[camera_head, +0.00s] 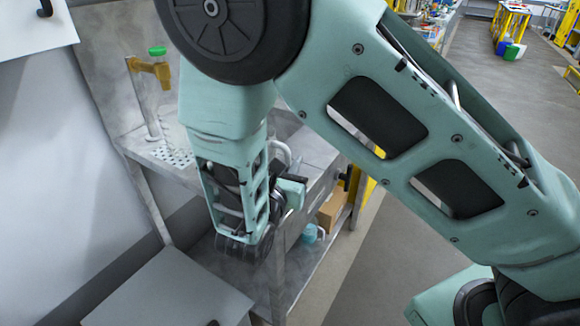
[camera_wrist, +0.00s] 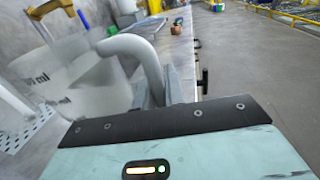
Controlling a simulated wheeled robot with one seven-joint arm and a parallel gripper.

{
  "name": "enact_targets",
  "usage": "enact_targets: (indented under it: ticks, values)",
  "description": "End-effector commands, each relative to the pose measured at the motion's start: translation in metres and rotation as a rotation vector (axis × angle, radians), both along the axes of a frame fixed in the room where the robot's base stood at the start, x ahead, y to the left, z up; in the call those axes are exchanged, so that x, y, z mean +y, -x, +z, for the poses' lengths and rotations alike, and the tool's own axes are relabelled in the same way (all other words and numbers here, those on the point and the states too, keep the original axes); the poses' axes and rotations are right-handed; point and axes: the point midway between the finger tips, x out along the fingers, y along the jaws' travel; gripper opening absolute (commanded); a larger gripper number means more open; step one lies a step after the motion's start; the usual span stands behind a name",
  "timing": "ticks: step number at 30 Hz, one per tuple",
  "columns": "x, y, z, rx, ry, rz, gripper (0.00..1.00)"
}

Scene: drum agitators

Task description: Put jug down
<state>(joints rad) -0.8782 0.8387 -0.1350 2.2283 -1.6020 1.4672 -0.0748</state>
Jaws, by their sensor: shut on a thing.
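The jug (camera_wrist: 92,88) is translucent white with dark "ml" marks and a thick pale handle (camera_wrist: 146,52). It fills the left of the wrist view and looks roughly upright. My gripper (camera_wrist: 168,88) is shut on the handle; the grip is partly hidden behind the dark edge of my wrist. In the head view my arm hides most of the jug, and only a pale curved part (camera_head: 284,152) shows beside my wrist. The jug is at the metal bench (camera_head: 318,148), near the sink drain. I cannot tell whether its base touches the bench top.
A yellow tap with a green top (camera_head: 155,66) rises at the bench's back left, above a perforated drain (camera_head: 176,156). A cardboard box (camera_head: 333,208) and a blue item (camera_head: 310,234) sit on the lower shelf. The bench top beyond the jug has small items (camera_wrist: 178,28). Open floor lies right.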

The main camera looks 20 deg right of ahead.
Motion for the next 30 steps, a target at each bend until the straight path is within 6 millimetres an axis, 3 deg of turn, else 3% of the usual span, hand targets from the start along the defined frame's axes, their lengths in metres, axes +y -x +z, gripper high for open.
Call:
enact_targets:
  ticks: [14,15,17,18,30]
  values:
    - [-0.0001,0.0001,-0.0115,-0.001,0.000,0.000,0.00]
    - [-0.0001,0.0001,-0.0118,-0.001,0.000,0.000,0.14]
    - [-0.0001,0.0001,-0.0110,-0.001,0.000,0.000,0.31]
    - [-0.0001,0.0001,-0.0109,-0.001,0.000,0.000,0.33]
    - [0.0056,0.0053,-0.0082,-0.001,-0.001,0.003,0.33]
